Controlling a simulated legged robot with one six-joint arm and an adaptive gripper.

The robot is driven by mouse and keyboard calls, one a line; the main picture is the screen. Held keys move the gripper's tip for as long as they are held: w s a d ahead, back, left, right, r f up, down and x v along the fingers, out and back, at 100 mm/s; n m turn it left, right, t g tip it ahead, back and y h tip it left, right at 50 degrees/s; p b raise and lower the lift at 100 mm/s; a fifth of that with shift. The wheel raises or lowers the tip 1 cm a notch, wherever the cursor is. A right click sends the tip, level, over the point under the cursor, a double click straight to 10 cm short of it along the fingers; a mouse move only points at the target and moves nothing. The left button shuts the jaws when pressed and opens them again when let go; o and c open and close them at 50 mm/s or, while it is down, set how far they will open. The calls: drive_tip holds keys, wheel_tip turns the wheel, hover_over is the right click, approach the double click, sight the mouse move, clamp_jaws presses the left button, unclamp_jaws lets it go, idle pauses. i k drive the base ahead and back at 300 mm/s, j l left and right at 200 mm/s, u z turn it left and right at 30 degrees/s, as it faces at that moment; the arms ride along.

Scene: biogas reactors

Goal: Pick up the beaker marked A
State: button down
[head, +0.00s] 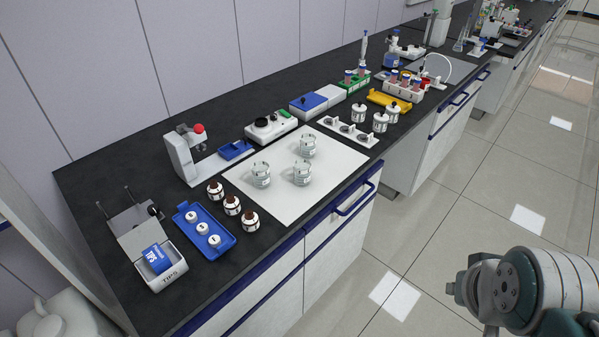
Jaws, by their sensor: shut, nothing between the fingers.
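Three clear glass beakers stand upright on a white mat (283,205) on the dark bench. One beaker (307,146) is at the back right, one beaker (261,175) at the left, and one beaker (302,173) at the front. Each seems to bear a small label, but the letters are too small to read, so I cannot tell which is A. My gripper (455,288) is at the lower right, over the floor beyond the bench's front edge. It is shut and empty, well apart from the beakers. Its fingers are small and partly merged with the wrist in this view.
Brown-capped bottles (232,205) and a blue tray (203,234) stand left of the mat. A white holder (346,131) is to its right, a hotplate-like device (271,127) behind. A blue handle (356,199) juts from the bench front. The floor in front is clear.

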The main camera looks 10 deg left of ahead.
sight(308, 140)
drive_tip(key=i+u, duration=0.1)
drive_tip(key=u, duration=0.65)
drive_tip(key=i+l+u, duration=0.45)
drive_tip(key=l+u, duration=0.15)
drive_tip(key=i+l+u, duration=0.25)
drive_tip(key=l, duration=0.15)
drive_tip(key=i+l, duration=0.1)
drive_tip(key=l, duration=0.2)
drive_tip(key=i+l, duration=0.1)
drive_tip(key=l, duration=0.2)
